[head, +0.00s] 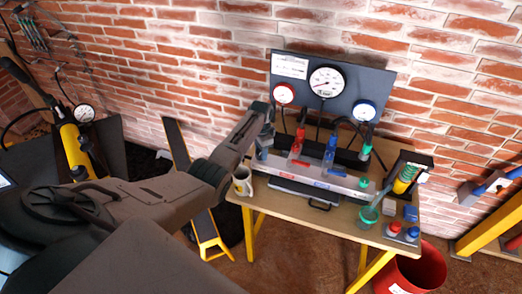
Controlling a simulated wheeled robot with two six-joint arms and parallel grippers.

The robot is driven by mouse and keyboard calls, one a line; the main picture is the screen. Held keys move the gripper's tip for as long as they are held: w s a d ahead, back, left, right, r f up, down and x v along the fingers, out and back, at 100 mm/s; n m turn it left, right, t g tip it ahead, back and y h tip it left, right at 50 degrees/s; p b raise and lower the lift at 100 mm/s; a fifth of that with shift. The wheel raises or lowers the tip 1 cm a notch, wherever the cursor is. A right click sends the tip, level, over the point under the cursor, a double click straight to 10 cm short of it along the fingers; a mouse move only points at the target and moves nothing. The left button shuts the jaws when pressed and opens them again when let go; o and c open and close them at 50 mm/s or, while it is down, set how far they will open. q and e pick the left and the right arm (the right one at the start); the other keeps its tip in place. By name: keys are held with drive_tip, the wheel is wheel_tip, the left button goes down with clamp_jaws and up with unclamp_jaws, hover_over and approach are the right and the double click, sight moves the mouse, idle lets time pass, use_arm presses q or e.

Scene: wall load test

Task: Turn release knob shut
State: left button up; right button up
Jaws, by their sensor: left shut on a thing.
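My left arm reaches in from the left to the wooden table. My left gripper (264,138) is at the left end of the grey valve block (312,174), pointing down. It is shut on a small knob there, which looks to be the release knob; the fingers mostly hide it, and its angle cannot be told. Red (298,141), blue (330,150) and green (366,144) valve handles stand to the right along the block. Behind them a dark panel (352,79) carries a large white gauge (327,82) and two smaller gauges, one red-rimmed, one blue-rimmed. My right gripper is not in view.
A mug (242,182) stands on the table close beside my left forearm. A green cup (368,216), small red and blue items and a yellow tool (404,179) crowd the right side. A red bucket (419,268) stands on the floor. A brick wall closes the back.

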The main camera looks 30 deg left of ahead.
use_arm(q)
drive_tip(key=shift+r+m, duration=0.1)
drive_tip(key=shift+m, duration=0.2)
drive_tip(key=shift+w, duration=0.1)
drive_tip(key=o, duration=1)
wheel_tip(320, 180, up, 11)
drive_tip(key=b, duration=0.2)
drive_tip(key=shift+b, duration=0.4)
drive_tip(key=shift+f, duration=0.2)
